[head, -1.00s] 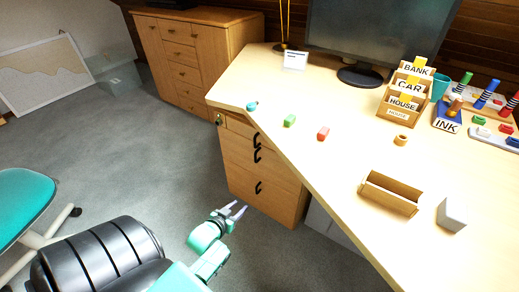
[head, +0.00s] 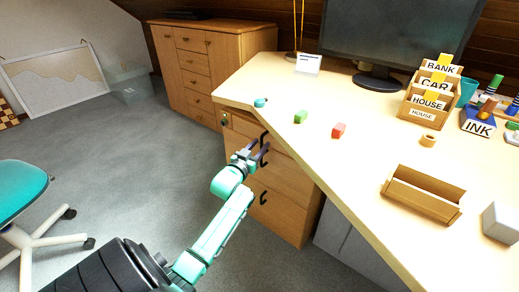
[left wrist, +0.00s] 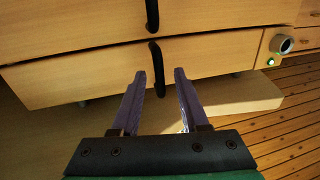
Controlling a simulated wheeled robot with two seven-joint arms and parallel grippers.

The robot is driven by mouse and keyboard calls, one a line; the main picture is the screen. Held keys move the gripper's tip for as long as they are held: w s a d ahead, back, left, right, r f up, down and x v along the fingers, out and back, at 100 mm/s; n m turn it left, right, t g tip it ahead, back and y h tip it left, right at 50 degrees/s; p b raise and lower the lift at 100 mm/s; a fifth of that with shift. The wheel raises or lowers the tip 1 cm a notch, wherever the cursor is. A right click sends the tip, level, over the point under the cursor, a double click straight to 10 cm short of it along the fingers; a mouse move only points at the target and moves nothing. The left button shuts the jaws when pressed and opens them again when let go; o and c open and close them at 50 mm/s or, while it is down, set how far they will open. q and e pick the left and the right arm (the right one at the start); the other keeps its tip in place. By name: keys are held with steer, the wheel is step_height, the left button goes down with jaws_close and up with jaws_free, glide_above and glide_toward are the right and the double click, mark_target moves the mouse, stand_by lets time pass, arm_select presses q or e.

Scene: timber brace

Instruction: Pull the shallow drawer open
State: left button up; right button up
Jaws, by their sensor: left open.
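The shallow drawer (head: 242,124) is the top one in the light wood unit under the desk, and its front looks flush with the unit. In the left wrist view, which looks upside down, its front (left wrist: 215,58) carries a black upright handle (left wrist: 157,66). My left gripper (head: 257,150) is at the upper handles in the head view. Its two fingers (left wrist: 160,74) are open, with the handle showing between their tips in the left wrist view. I cannot tell whether they touch it. My right gripper is not in view.
A round lock (left wrist: 281,43) with a green light sits beside the drawer. The desk top (head: 330,165) overhangs the unit and holds small blocks and a wooden tray (head: 424,194). A teal chair (head: 20,187) stands at left. The floor between is clear.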

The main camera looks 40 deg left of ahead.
arm_select(q)
steer(key=shift+w, duration=0.1)
jaws_close()
stand_by(1.4)
